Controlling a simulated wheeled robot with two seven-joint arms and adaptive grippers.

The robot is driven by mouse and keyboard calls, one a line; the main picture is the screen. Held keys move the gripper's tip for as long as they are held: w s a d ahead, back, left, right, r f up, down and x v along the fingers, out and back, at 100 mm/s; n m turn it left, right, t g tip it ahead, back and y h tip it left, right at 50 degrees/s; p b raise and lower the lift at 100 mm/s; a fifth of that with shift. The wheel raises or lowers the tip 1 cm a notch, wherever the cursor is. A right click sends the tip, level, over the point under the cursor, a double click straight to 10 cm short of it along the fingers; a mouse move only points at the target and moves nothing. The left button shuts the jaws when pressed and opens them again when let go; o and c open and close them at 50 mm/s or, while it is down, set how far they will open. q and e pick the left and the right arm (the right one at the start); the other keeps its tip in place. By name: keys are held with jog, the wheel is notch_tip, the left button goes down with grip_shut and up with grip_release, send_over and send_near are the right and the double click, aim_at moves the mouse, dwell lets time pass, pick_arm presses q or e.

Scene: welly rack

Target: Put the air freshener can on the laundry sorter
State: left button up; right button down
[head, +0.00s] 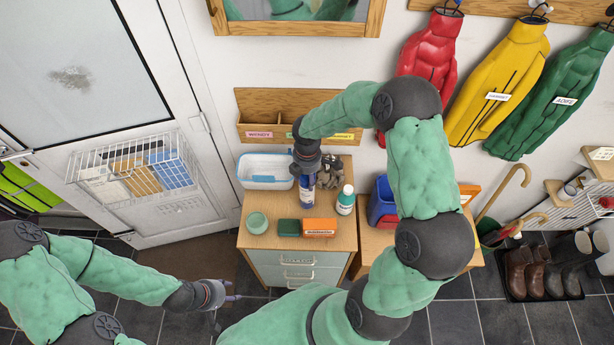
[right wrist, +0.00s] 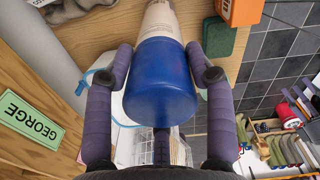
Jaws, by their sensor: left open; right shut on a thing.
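The air freshener can (head: 307,193), with a blue cap and pale body, is upright at the cabinet top, between the white tub and the white bottle. In the right wrist view its blue cap (right wrist: 162,85) fills the space between the fingers. My right gripper (head: 305,174) is shut on it from above. I cannot tell whether the can's base touches the cabinet top. A blue and red open container (head: 381,207) on the lower wooden unit to the right may be the laundry sorter; my right arm partly hides it. My left gripper (head: 232,297) is open and empty, low before the cabinet.
On the cabinet top (head: 270,239) are a white tub (head: 264,170), green jar (head: 257,222), green block (head: 288,227), orange box (head: 319,226), white bottle (head: 345,200) and grey gloves (head: 331,172). A wooden wall rack (head: 258,103) stands behind. Boots (head: 535,273) stand at right.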

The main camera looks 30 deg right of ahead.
jog(key=shift+f, duration=0.1)
jog(key=shift+c, duration=2.2)
grip_release()
jog(key=shift+r, duration=0.4)
notch_tip(320, 180, up, 12)
jog(key=shift+f, duration=0.2)
